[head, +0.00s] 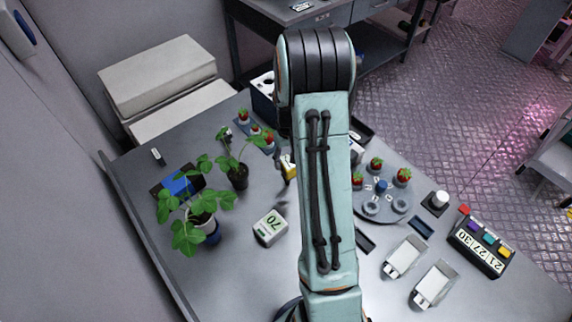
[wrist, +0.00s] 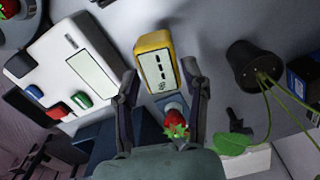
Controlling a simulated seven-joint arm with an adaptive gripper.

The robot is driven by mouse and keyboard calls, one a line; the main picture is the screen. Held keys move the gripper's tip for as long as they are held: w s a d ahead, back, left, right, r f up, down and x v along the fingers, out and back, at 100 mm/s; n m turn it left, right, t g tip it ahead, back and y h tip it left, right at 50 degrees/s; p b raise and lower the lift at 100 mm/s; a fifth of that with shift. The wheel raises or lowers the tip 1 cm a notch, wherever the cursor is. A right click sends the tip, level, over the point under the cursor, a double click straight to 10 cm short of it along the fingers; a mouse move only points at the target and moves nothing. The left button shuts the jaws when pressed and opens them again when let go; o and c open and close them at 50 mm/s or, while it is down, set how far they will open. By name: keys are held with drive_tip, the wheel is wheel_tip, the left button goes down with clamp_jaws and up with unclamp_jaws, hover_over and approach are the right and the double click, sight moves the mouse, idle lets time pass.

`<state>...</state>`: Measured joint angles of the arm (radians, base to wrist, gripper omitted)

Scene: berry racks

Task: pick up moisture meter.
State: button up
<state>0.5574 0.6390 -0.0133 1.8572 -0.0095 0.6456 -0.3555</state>
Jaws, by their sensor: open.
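A yellow device with a pale display face, which looks like the moisture meter (wrist: 157,65), lies just ahead of my fingertips in the wrist view. In the head view a small yellow part of it (head: 289,166) shows at the left edge of my arm. My gripper (wrist: 159,76) is open, with one finger on each side of the device's near end. Nothing is visibly held. The right fingertip looks very close to the device's side; I cannot tell whether it touches.
A strawberry (wrist: 176,128) on a small stand shows between my fingers' bases. A white unit with coloured buttons (wrist: 65,68) is close on the left. A potted plant (wrist: 250,68) is on the right. A box marked 70 (head: 270,228) stands on the table.

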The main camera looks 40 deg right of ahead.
wheel_tip(320, 180, down, 6)
drive_tip(key=shift+s+r, duration=0.1)
drive_tip(key=shift+s, duration=0.05)
clamp_jaws()
